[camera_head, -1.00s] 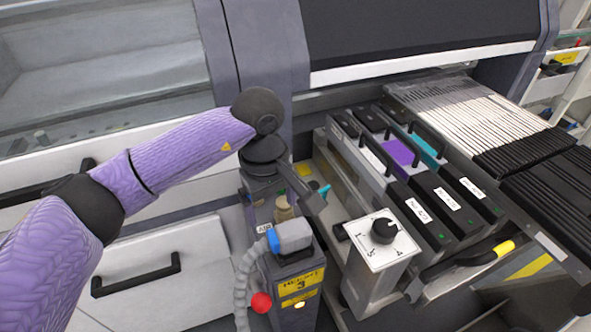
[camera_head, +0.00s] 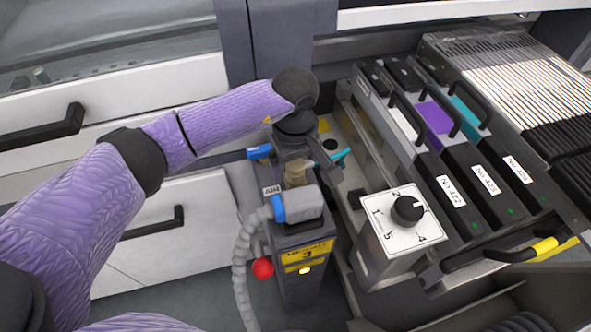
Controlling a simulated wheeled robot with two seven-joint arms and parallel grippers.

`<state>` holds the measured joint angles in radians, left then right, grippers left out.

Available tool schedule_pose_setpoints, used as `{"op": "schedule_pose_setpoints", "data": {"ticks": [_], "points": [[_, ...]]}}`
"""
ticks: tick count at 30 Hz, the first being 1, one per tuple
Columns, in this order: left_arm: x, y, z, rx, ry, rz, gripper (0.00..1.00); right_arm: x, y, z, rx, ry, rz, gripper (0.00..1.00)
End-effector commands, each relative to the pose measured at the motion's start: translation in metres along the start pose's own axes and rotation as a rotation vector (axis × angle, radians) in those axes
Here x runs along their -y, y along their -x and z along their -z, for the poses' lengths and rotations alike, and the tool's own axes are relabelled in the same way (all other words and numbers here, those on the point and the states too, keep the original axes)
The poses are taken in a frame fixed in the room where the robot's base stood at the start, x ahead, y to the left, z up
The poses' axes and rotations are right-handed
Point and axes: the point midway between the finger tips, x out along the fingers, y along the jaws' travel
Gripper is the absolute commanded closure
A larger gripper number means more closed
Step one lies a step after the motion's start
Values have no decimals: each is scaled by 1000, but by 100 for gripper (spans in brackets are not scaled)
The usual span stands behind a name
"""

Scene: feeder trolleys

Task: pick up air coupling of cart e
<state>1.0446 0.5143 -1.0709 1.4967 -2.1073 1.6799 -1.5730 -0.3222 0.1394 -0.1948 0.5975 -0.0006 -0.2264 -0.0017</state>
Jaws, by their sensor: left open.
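The air coupling seems to be the small beige-brass fitting (camera_head: 296,173) on the dark grey post (camera_head: 301,262), beside a small label that seems to read AIR. My left gripper (camera_head: 297,160) is open and points down right above and around the top of this fitting. I cannot tell whether its fingers touch it. The gripper hides the fitting's upper end. My right gripper is not in view.
A grey plug with a blue ring (camera_head: 298,206) and corrugated hose sits just in front. A red ball knob (camera_head: 263,268) is lower left. A rotary switch box (camera_head: 405,212) and feeder modules (camera_head: 466,190) stand to the right. White drawers (camera_head: 150,235) lie left.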

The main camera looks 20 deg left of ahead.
Motion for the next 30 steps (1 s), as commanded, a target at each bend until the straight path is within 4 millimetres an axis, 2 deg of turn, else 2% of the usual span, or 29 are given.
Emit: {"op": "schedule_pose_setpoints", "data": {"ticks": [1, 2, 12, 15, 27, 30], "points": [[0, 1, 0, 0, 0, 0, 6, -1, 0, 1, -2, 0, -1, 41], [0, 1, 0, 0, 0, 0, 11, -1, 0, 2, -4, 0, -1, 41], [0, 1, 0, 0, 1, 0, 83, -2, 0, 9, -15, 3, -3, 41], [0, 1, 0, 0, 1, 0, 100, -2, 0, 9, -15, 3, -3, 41], [0, 2, 0, 0, 1, -1, 100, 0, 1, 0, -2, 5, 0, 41], [0, 16, 0, -1, 1, -4, 100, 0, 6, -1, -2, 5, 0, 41]]}}
